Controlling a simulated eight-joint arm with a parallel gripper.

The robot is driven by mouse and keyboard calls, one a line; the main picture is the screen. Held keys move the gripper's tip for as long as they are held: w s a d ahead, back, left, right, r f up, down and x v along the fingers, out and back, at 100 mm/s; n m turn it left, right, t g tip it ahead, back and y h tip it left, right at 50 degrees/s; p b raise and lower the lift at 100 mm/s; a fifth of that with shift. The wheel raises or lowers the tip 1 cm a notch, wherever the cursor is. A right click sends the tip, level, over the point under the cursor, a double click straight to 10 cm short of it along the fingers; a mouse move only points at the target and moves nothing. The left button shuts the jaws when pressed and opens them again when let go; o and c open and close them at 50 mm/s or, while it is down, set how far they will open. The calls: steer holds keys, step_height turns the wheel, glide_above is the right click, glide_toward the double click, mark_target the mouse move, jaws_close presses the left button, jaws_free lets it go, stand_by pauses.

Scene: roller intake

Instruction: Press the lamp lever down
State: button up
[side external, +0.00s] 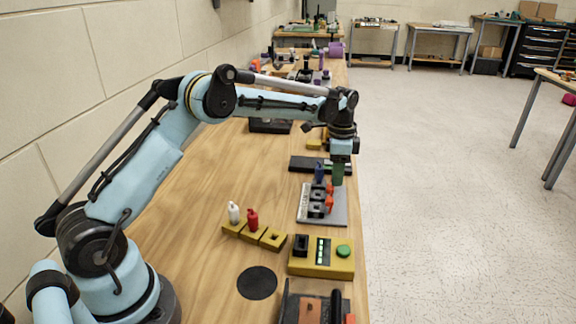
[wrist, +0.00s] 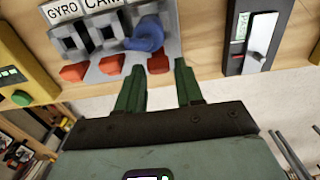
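A grey panel (side external: 338,217) carries a row of black sockets with red levers; it also shows in the wrist view (wrist: 62,36). Its readable labels are GYRO and CAM; no LAMP label is readable. The red levers are at the left (wrist: 75,72), middle (wrist: 108,65) and right (wrist: 158,64). A blue piece (wrist: 147,35) is at the right-hand socket and also shows in the side view (side external: 320,172). My gripper (wrist: 162,70) has green fingers, apart and empty. It points down over the panel's far end (side external: 338,174), with the right lever between its fingertips in the wrist view; contact cannot be told.
A yellow box (side external: 320,268) with a green button stands nearer. A yellow tray (side external: 228,228) holds a white bottle (side external: 234,211) and a red bottle (side external: 252,218). A black device with a pale slider (wrist: 258,35) lies beyond the panel. The table edge is close on the right.

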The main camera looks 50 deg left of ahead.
steer(key=shift+r, duration=3.6)
steer(key=shift+s+r, duration=0.15)
steer(key=s+d+r+n+t, duration=0.35)
steer(key=s+r, duration=0.45)
steer(key=s, duration=0.3)
steer(key=s+d+f+n+t, duration=0.1)
steer(key=s+f+n+t, duration=0.1)
steer(key=s, duration=0.5)
steer(key=s+d+f+n+t, duration=0.1)
steer(key=s+f+n, duration=0.2)
steer(key=s, duration=0.3)
steer(key=shift+s+d+f+t, duration=0.35)
steer(key=shift+d+f, duration=0.05)
steer(key=shift+f, duration=0.05)
steer(key=shift+n, duration=0.25)
